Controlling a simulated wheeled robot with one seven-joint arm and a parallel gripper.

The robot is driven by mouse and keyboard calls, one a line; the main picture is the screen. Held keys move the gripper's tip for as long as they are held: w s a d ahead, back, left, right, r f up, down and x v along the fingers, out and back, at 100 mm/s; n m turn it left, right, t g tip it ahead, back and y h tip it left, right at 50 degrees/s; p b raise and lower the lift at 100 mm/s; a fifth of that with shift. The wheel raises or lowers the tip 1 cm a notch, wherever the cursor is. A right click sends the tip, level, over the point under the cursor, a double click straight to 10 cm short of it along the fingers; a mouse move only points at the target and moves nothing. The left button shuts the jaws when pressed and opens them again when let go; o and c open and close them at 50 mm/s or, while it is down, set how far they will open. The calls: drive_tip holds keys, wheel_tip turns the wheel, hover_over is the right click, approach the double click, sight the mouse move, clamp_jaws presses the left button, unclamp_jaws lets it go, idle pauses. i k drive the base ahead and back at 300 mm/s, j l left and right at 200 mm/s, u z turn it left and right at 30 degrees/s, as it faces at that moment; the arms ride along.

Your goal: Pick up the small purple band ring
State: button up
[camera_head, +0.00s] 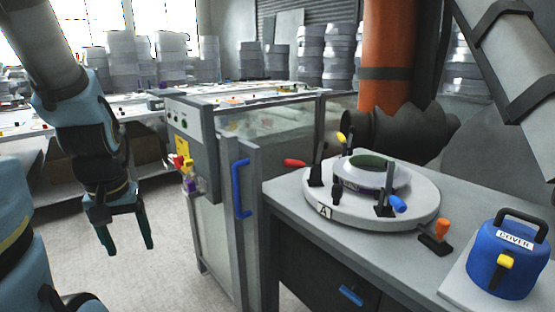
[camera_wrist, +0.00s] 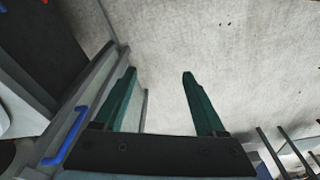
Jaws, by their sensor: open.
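A pale ring with a purple band around its lower side (camera_head: 364,188) sits on a round light-grey plate marked A (camera_head: 425,205) on the bench at the right in the head view. Its inside looks green. Clamps stand around it, and I cannot tell whether they touch it. My gripper (camera_head: 130,248) hangs at the left over open floor, well apart from the ring, fingers pointing down. In the wrist view my gripper (camera_wrist: 158,73) is open and empty, with only floor between its green fingers. The ring is not visible in the wrist view.
A glass-sided cabinet with a blue handle (camera_head: 240,188) stands between my gripper and the bench. Clamp handles rise around the plate, including a red one (camera_head: 295,163) and a blue one (camera_head: 398,203). A blue COVER container (camera_head: 507,270) stands at right. An orange column (camera_head: 388,50) rises behind.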

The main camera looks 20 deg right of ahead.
sight(358, 180)
drive_tip(key=k+l+z, duration=0.1)
drive_tip(key=z, duration=0.4)
drive_tip(key=l+z, duration=0.45)
drive_tip(key=j, duration=0.1)
